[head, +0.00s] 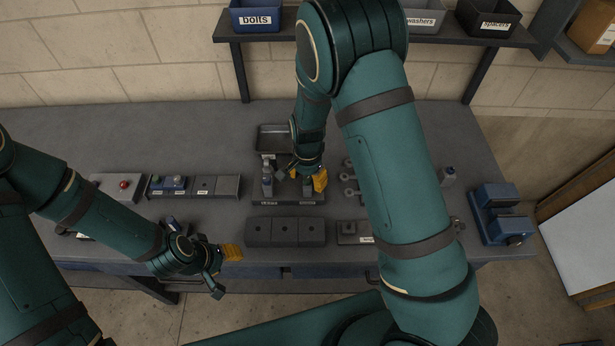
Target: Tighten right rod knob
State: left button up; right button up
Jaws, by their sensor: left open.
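A dark fixture base (288,199) with a white label sits mid-bench. A grey upright post (267,184) stands at its left end. My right gripper (307,176) points down over the fixture's right end, with orange fingertips on either side of that end. The right rod knob cannot be made out; the gripper covers that spot. Whether these fingers are apart or closed on something is unclear. My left gripper (224,268) is open and empty, near the bench's front edge, left of and in front of the fixture.
A three-hole block (285,232) lies in front of the fixture and a metal tray (273,139) behind it. A red-button box (121,187) stands left, a blue vise (501,213) right. My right arm hides much of the right bench. The back left bench is clear.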

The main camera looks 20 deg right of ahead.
aim_at(308, 178)
notch_tip(308, 178, up, 12)
dwell(0.7)
